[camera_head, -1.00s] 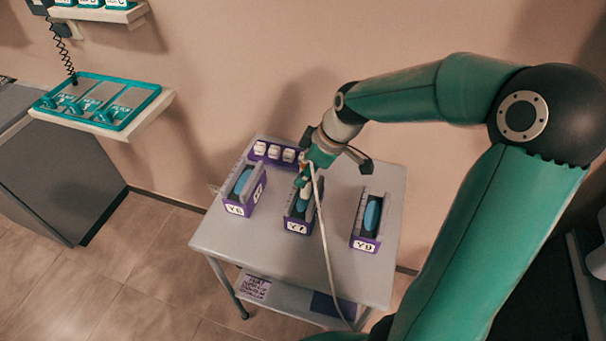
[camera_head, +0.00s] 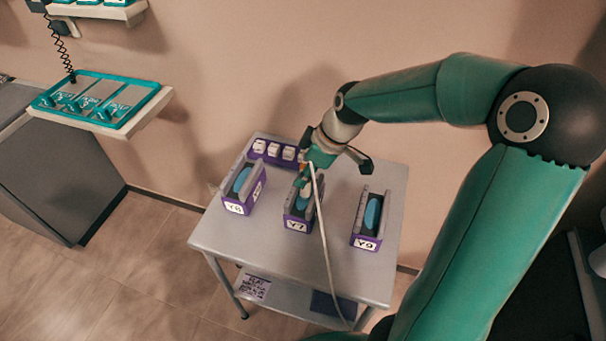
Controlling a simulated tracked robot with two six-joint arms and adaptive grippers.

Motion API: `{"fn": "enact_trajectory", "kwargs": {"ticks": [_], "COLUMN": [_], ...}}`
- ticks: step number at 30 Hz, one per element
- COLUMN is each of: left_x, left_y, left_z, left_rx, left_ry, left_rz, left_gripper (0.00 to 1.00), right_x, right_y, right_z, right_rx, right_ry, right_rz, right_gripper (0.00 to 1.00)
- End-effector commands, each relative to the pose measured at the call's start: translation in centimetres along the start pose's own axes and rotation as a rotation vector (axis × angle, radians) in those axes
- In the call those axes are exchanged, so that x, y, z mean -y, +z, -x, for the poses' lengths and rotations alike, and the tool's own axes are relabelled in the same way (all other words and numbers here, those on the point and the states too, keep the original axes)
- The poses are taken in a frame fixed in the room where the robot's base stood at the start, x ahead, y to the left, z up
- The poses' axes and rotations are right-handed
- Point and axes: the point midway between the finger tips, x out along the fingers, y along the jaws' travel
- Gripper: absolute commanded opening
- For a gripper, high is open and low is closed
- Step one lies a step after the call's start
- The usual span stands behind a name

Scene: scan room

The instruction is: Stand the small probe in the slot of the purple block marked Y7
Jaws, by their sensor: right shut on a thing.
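The purple block marked Y7 (camera_head: 297,226) stands in the middle of the grey table, with a blue piece in its slot area. My right gripper (camera_head: 304,178) is over the back end of this block, pointing down. It is shut on the small probe, which is mostly hidden by the fingers. A pale cable (camera_head: 326,245) runs from the probe down across the table and over its front edge. I cannot tell whether the probe touches the slot. My left gripper is not in view.
Purple blocks marked Y6 (camera_head: 234,208) and Y9 (camera_head: 365,243) stand to the left and right. A purple rack with white pieces (camera_head: 273,152) is behind on the grey table (camera_head: 245,249). A teal tray (camera_head: 138,109) sits on a wall shelf at the left.

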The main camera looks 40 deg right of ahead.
Motion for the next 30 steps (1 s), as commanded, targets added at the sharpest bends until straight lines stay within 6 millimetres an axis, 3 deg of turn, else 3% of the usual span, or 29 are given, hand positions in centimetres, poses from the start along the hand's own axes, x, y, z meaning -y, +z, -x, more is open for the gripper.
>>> {"fn": "enact_trajectory", "kwargs": {"ticks": [11,12,17,30], "left_x": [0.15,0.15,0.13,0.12], "left_y": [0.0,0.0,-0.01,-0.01], "left_z": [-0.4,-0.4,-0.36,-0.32], "left_rx": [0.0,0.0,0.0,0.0], "left_ry": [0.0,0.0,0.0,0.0], "left_rz": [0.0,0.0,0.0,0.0], "left_gripper": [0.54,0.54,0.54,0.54], "right_x": [-0.04,-0.04,-0.03,-0.04], "right_y": [0.1,0.1,0.1,0.14], "right_z": [-0.3,-0.29,-0.26,0.41], "right_rx": [-0.001,-0.001,-0.001,-0.001], "right_ry": [0.002,0.002,0.001,0.002], "right_rz": [0.0,0.0,0.0,0.0], "right_gripper": [0.0,0.33,0.6,0.61]}}
